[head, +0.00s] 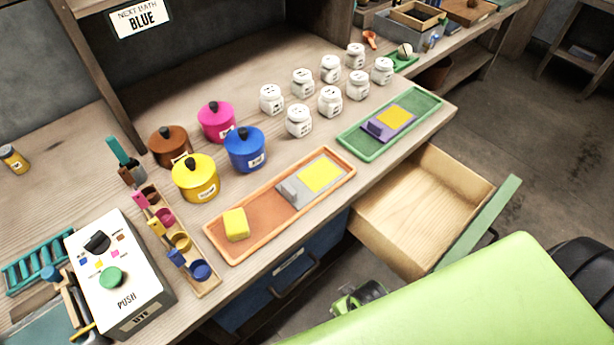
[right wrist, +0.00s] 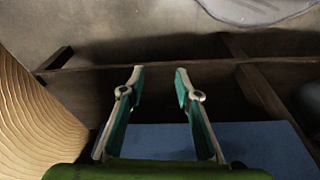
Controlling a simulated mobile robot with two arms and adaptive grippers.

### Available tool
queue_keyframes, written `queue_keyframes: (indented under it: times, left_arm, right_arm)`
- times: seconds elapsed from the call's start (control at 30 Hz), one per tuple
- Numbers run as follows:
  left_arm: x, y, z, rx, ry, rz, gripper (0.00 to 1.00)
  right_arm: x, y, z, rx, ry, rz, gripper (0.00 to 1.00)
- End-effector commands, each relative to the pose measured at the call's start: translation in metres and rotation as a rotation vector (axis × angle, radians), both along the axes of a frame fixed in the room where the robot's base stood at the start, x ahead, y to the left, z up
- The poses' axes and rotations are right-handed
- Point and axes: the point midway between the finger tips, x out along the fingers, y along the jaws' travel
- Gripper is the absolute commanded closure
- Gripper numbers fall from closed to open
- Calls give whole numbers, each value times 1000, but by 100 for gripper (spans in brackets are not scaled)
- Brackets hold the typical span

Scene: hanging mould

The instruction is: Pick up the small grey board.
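The small grey board (head: 299,198) lies in the orange tray (head: 224,251) on the bench in the head view. It carries a yellow square (head: 320,175) on its right half and a raised grey block (head: 289,191) on its left. My right gripper (right wrist: 158,72) is open and empty in the right wrist view, with its two fingers apart. It is away from the board, which does not show in that view. My left gripper is not in view.
An open drawer (head: 432,197) juts out right of the orange tray. A yellow sponge-like block (head: 236,224) lies in that tray. A green tray (head: 432,108) holds a purple board (head: 378,129). Coloured pots, several white jars (head: 298,121) and a white dye box (head: 113,300) stand around.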

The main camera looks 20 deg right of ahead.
Motion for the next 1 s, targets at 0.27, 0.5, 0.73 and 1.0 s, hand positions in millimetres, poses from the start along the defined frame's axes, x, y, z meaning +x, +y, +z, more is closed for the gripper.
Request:
queue_keyframes:
  times: [0.27, 0.5, 0.73, 1.0]
  left_arm:
    - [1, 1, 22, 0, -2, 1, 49]
    - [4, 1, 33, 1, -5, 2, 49]
    - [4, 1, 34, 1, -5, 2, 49]
    - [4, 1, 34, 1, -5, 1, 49]
  right_arm:
    - [29, 1, 134, 25, -126, 16, 69]
    - [75, 14, 235, 122, -446, 109, 69]
    - [110, 22, 283, 213, -728, 157, 69]
    - [127, 18, 313, 263, -903, 157, 69]
